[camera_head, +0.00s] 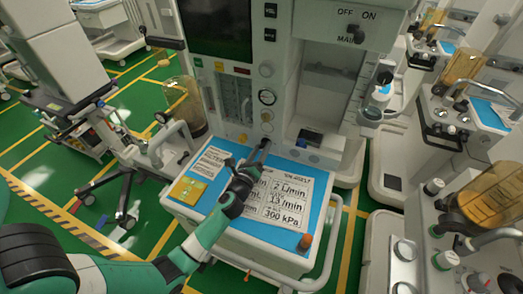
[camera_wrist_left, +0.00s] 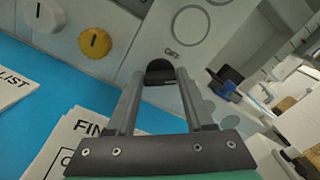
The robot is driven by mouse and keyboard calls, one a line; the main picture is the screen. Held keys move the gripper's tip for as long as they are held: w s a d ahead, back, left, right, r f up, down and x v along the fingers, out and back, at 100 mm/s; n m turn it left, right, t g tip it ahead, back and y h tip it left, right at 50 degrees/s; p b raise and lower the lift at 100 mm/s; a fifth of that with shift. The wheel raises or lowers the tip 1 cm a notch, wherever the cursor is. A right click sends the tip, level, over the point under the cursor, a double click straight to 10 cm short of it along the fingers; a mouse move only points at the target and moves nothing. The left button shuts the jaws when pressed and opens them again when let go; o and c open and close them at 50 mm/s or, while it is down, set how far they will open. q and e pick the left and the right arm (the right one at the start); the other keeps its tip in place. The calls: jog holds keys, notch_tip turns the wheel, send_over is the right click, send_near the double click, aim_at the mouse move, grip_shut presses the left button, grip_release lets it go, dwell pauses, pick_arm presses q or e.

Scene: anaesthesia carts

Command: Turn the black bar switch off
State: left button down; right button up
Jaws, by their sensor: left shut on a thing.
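The black bar switch (camera_wrist_left: 160,70) is a dark rounded knob on the pale front panel of the middle cart. In the left wrist view it sits between the tips of my left gripper (camera_wrist_left: 159,84), with an OFF label just above it. In the head view my left gripper (camera_head: 263,146) reaches over the cart's blue work surface to the panel, and its fingertips hide most of the switch there. The gripper is shut on the switch, its fingers spaced apart by it. The exact angle of the bar is hard to tell. My right gripper is not in view.
Printed cards and a yellow note (camera_head: 188,190) lie on the blue work surface (camera_head: 222,146) under my left arm. Other carts stand at right; green floor shows at left.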

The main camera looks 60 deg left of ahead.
pick_arm(q)
jog(key=n+b, duration=0.1)
jog(key=n, duration=0.4)
jog(key=shift+f+n, duration=0.15)
jog(key=shift+n, duration=0.15)
jog(key=n+b, duration=0.1)
jog(key=n, duration=0.3)
jog(key=shift+n+b, duration=0.4)
jog(key=shift+c, duration=1.4)
grip_release()
jog(key=shift+s, duration=0.1)
jog(key=v, duration=1.1)
jog(key=shift+s+d, duration=0.2)
jog(key=shift+d, duration=0.05)
jog(key=shift+w, duration=0.1)
